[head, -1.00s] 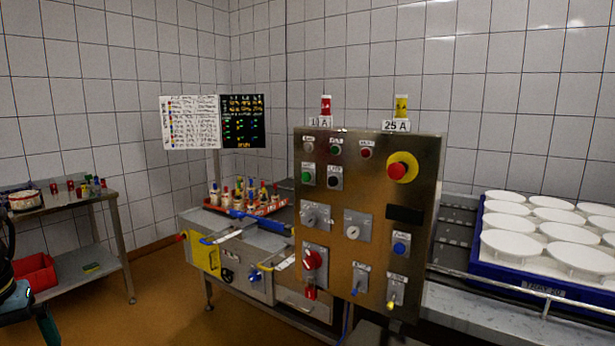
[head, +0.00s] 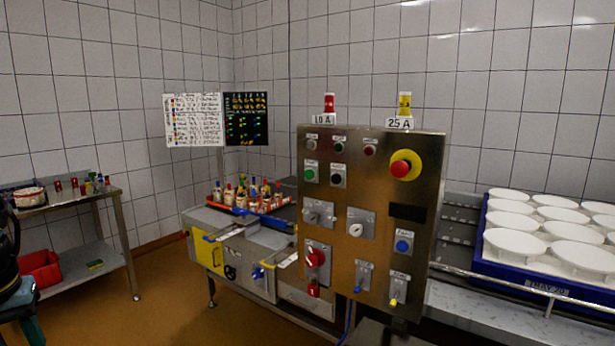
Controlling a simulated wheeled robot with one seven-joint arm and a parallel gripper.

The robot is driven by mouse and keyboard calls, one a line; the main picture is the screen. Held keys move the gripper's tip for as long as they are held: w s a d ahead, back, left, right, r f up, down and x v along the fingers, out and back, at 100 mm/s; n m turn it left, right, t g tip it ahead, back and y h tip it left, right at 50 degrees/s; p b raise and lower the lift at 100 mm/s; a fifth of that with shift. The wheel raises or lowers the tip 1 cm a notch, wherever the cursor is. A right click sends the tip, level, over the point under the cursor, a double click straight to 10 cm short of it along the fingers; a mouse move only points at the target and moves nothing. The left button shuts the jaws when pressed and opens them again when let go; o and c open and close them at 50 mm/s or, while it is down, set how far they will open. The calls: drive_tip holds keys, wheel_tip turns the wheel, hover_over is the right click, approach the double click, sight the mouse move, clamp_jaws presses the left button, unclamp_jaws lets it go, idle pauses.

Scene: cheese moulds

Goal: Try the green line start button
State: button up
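The steel control panel (head: 376,276) stands upright at the centre of the head view. A green push button (head: 310,174) sits at its upper left, beside a black button (head: 338,176). A smaller dark green round fitting (head: 339,148) is in the row above; I cannot tell if it is a lamp or a button. The small labels are too blurred to read. Dark parts of what looks like my own arm show at the left edge, well apart from the panel. My gripper's fingers are not in view, and nothing covers the green button.
The panel also carries a red mushroom button on yellow (head: 401,169), a red rotary switch (head: 316,258) and a blue button (head: 403,246). A blue tray (head: 487,269) of white moulds stands at right. A steel side table (head: 112,190) stands at left. Brown floor between is clear.

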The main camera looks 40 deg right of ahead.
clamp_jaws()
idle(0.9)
